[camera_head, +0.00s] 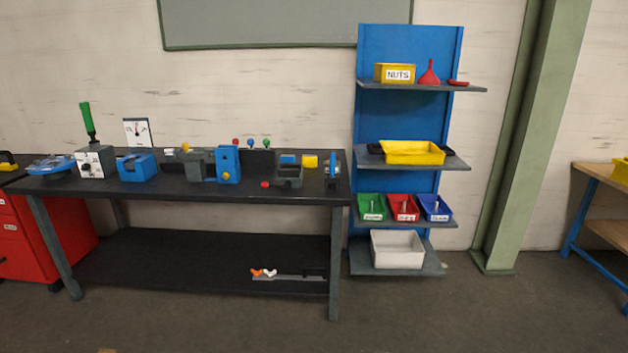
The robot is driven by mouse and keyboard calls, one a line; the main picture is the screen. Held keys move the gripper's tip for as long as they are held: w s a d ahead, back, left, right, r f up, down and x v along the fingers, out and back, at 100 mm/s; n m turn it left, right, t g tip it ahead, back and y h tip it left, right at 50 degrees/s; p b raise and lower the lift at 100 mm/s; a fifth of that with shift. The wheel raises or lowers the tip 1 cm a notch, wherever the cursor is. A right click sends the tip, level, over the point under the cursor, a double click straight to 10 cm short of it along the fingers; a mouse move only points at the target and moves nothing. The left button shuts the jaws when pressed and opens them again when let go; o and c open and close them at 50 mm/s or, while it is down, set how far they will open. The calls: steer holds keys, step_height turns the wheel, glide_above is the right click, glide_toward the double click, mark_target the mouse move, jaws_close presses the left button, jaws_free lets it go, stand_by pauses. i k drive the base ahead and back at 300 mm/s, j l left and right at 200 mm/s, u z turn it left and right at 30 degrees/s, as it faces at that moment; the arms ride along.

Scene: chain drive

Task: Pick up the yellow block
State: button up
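A small yellow block (310,161) sits on the dark workbench (110,190), near its right end and toward the back. It is just right of a small blue piece (288,159) and behind and right of a grey open box (289,177). Another small yellow piece (184,147) shows at the back of the bench, left of the middle, partly hidden by a grey vise-like part (193,163). My gripper is not in view.
A blue block with a yellow knob (228,165) and a red disc (265,184) are on the bench. A blue shelf unit (400,55) with bins stands just right. A green column (512,130) is farther right.

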mark_target(308, 161)
steer(key=i, duration=1.85)
steer(key=i+u, duration=0.15)
steer(key=i, duration=0.3)
steer(key=i+l+u, duration=0.2)
steer(key=i, duration=0.3)
steer(key=i+l+u, duration=0.15)
steer(key=i, duration=0.3)
